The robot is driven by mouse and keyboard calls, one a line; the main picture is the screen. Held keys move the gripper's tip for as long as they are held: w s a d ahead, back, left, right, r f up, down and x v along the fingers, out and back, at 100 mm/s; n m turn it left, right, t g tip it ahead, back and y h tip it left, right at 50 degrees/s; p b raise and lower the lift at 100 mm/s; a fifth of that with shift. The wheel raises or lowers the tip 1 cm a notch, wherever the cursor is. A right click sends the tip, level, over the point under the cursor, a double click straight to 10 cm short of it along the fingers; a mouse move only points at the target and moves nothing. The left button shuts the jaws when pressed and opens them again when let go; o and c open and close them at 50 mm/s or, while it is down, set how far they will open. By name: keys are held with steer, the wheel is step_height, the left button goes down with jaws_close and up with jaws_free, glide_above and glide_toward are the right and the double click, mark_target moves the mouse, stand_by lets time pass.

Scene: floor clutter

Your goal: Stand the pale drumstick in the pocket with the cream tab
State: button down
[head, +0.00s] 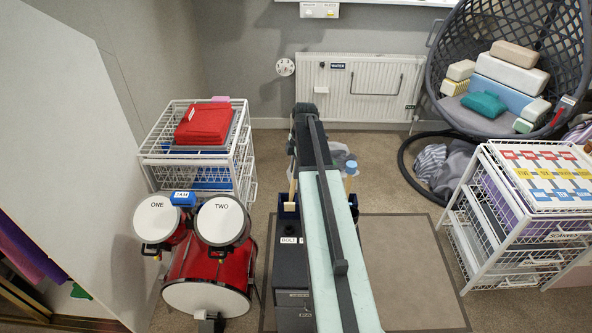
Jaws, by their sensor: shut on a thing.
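My arm reaches away up the middle of the picture. My gripper (293,172) shows only as a dark sliver beside the arm's far part, its fingers mostly hidden. It is shut on the pale drumstick (293,190), a short tan upright length of which shows at the arm's left edge. The drumstick's lower end meets the dark pocketed holder (287,211) in this view; I cannot tell whether it is inside a pocket or above it. The holder stands on a dark cabinet (291,265). My arm covers most of the pockets, and I cannot make out the cream tab.
A red drum set (208,267) stands close left of the cabinet. A white wire rack (243,150) with red cloth is behind it. A blue-capped object (351,168) shows right of my arm. A white basket rack (482,215) stands at right. The mat (412,270) is clear.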

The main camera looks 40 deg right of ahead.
steer(key=shift+f+b, duration=0.3)
steer(key=shift+f, duration=0.3)
steer(key=c, duration=1.3)
jaws_free()
steer(key=shift+o, duration=0.2)
steer(key=r+p, duration=0.8)
steer(key=shift+s+d, duration=0.3)
steer(key=shift+d, duration=0.1)
steer(key=shift+f, duration=0.1)
steer(key=shift+w, duration=0.1)
